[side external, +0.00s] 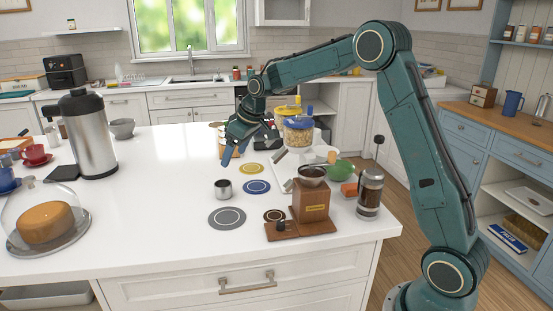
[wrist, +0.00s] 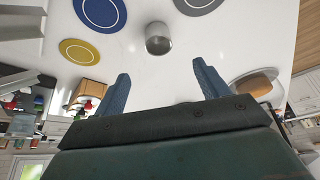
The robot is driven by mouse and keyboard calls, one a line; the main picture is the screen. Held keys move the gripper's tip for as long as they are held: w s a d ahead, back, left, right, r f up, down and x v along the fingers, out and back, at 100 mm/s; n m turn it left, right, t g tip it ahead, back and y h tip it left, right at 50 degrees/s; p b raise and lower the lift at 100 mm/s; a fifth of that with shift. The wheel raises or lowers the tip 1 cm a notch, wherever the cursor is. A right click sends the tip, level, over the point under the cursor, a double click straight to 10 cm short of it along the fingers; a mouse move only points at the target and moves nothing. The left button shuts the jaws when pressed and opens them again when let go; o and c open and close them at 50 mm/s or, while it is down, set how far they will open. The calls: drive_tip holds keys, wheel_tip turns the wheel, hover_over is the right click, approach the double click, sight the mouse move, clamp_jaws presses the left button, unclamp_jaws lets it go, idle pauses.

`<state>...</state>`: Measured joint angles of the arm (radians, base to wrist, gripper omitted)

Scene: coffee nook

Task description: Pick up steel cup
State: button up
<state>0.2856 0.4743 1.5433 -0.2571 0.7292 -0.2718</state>
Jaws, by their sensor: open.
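The steel cup (side external: 223,189) is a small, round metal cup. It stands upright on the white counter, between the grey round mat and the blue round mat. My gripper (side external: 229,158) is above the counter, apart from the cup, behind and above it in the side view. In the wrist view the cup (wrist: 158,39) shows beyond the two blue fingers of my gripper (wrist: 160,82), roughly centred between them. The fingers are spread wide with nothing between them.
A grey mat (side external: 227,219), a blue mat (side external: 257,187) and a yellow mat (side external: 251,169) lie near the cup. A coffee grinder (side external: 313,205) and French press (side external: 370,194) stand right. A steel airpot (side external: 91,140) and domed cake (side external: 46,223) stand left. Front-centre counter is clear.

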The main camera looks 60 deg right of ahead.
approach(223, 185)
drive_tip(key=a+f, duration=0.2)
drive_tip(key=f, duration=0.1)
drive_tip(key=shift+w+a, duration=0.2)
drive_tip(key=shift+f, duration=0.1)
drive_tip(key=shift+d+x, duration=0.2)
drive_tip(key=shift+x, duration=2.25)
drive_tip(key=c, duration=1)
